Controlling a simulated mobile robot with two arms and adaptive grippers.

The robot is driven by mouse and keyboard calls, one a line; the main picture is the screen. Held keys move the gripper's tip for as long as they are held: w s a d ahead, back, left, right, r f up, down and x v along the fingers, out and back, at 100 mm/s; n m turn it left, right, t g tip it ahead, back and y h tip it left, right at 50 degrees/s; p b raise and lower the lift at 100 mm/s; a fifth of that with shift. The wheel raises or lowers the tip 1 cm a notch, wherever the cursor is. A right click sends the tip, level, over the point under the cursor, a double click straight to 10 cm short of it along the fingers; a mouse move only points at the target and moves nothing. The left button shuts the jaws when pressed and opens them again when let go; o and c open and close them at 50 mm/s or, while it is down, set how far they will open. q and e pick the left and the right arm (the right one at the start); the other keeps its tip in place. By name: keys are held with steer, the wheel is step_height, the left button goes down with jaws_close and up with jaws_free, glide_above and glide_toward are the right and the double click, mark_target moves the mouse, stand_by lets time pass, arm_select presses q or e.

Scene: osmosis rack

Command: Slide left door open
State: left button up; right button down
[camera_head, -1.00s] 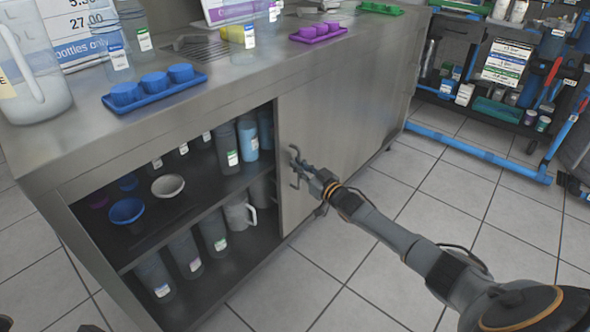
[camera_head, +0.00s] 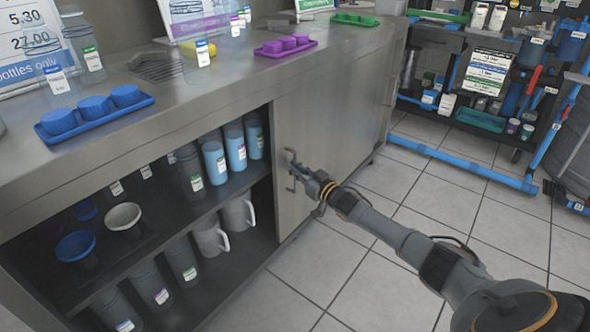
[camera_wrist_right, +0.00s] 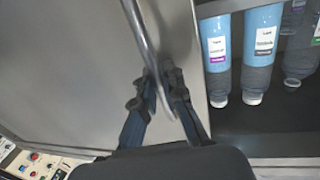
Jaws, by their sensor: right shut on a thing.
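The left door (camera_head: 318,140) is a grey metal sliding panel on the front of the steel counter. The cabinet stands open to the left of it. My right gripper (camera_head: 293,172) is shut on the door's handle at the panel's left edge. In the right wrist view the door (camera_wrist_right: 60,70) fills the left side, and the curved metal handle (camera_wrist_right: 143,45) runs down between the fingers of my right gripper (camera_wrist_right: 160,85). My left gripper is not in view.
The open cabinet shelves hold blue-and-grey bottles (camera_head: 214,162), funnels (camera_head: 75,247) and grey jugs (camera_head: 208,235). On the counter (camera_head: 215,92) stand a blue tray (camera_head: 95,122) and a purple tray (camera_head: 285,47). The tiled floor (camera_head: 340,262) right of the counter is mostly clear.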

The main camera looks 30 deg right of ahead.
steer(key=c, duration=1.7)
jaws_free()
steer(key=shift+s+d+f, duration=0.1)
steer(key=shift+d+f, duration=0.05)
steer(key=s+d, duration=0.1)
steer(key=s, duration=1.1)
steer(key=shift+d, duration=0.4)
